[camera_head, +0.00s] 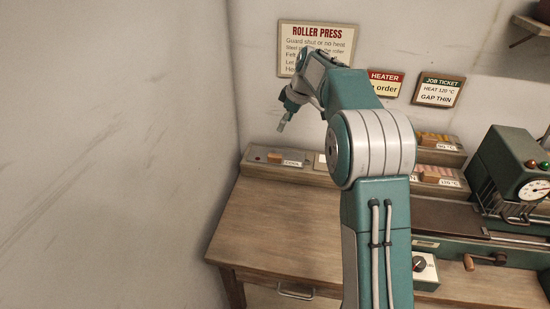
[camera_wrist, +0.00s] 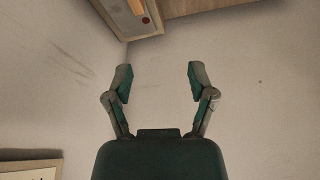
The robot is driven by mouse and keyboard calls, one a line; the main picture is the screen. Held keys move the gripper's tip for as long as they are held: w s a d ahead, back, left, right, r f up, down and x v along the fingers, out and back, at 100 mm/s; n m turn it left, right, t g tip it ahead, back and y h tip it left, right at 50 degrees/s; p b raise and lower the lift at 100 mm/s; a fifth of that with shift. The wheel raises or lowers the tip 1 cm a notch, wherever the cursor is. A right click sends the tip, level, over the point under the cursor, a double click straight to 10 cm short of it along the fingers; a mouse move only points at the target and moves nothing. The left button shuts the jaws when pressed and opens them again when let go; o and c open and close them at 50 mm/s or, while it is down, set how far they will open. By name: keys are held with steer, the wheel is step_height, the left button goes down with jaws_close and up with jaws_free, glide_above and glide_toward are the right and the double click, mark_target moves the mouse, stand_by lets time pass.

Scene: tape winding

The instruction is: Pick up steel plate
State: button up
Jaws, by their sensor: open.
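My gripper (camera_head: 283,121) hangs in the air near the back wall, above the left end of the bench's rear shelf. In the wrist view my gripper (camera_wrist: 158,80) is open and empty, its two fingers apart with bare wall between them. I cannot make out a steel plate for certain in either view. Part of what looks like this tray (camera_wrist: 112,18) shows at the top of the wrist view. My arm hides part of the bench's middle and back.
The wooden bench top (camera_head: 270,220) is clear at the left. At the right stand a green press with a dial (camera_head: 520,165), a crank (camera_head: 485,260) and a knob box (camera_head: 424,268). Labelled bins (camera_head: 440,178) stand behind. Signs (camera_head: 438,90) hang on the wall.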

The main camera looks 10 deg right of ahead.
mark_target(275, 155)
steer(key=w+f+n, duration=0.1)
steer(key=w+f, duration=0.1)
steer(key=f, duration=0.2)
steer(key=w+f, duration=0.2)
steer(key=f, duration=0.2)
steer(key=w+f+n, duration=0.1)
steer(key=w+f, duration=0.1)
steer(key=f, duration=0.3)
steer(key=shift+w+a+n+g+y, duration=0.2)
steer(key=shift+n+g+y, duration=0.1)
steer(key=shift+y, duration=0.1)
steer(key=x, duration=0.5)
steer(key=shift+s+d+f, duration=0.15)
steer(key=shift+d+f, duration=0.05)
steer(key=shift+f, duration=0.15)
steer(key=shift+r, duration=0.1)
jaws_close()
